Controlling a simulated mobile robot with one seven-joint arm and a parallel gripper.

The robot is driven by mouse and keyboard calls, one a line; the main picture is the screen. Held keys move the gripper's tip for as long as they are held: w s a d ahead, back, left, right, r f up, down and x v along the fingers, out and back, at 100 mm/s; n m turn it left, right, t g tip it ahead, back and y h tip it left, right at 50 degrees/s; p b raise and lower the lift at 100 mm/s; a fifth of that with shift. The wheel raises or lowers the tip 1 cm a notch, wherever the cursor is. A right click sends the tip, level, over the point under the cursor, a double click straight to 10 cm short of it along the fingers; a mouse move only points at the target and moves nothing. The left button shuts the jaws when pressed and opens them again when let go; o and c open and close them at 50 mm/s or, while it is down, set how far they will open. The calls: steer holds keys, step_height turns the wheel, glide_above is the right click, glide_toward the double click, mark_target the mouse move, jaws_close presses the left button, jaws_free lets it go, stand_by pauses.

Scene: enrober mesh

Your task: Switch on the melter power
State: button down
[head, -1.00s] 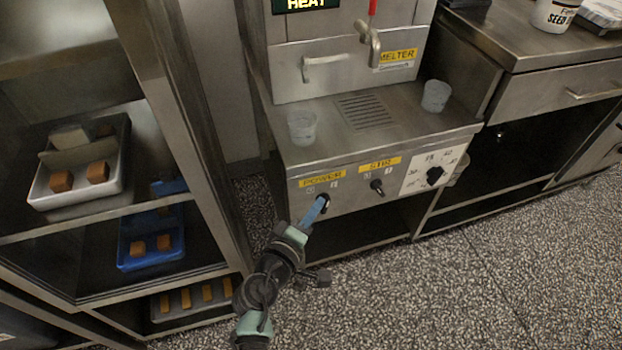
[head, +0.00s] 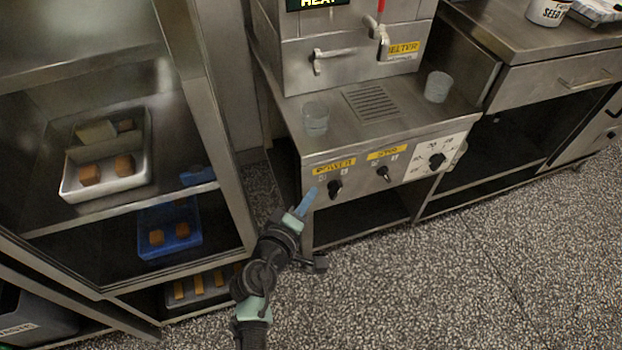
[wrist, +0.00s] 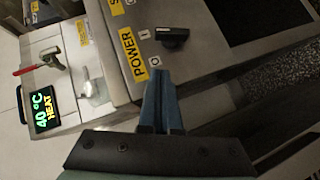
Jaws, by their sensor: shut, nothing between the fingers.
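The melter (head: 352,55) is a steel machine with a front control panel. The black power knob (head: 335,188) sits under the yellow POWER label (head: 334,167), at the left of the panel. The wrist view also shows the knob (wrist: 173,38) beside the POWER label (wrist: 131,54), near the "1" mark. My gripper (head: 305,203), with blue fingers, is shut and empty, just left of and below the knob and apart from it. In the wrist view the closed fingertips (wrist: 161,76) point toward the panel below the knob. The display (wrist: 42,95) reads 40 °C HEAT.
The stir knob (head: 383,174) and a round dial (head: 437,160) lie to the right. Two clear cups (head: 315,119) (head: 438,87) stand on the melter's ledge. A steel rack (head: 215,130) with trays is close on the left. The floor in front is clear.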

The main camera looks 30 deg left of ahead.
steer(key=v, duration=0.8)
steer(key=shift+s+f+p, duration=0.25)
steer(key=shift+p, duration=0.15)
steer(key=shift+d, duration=0.1)
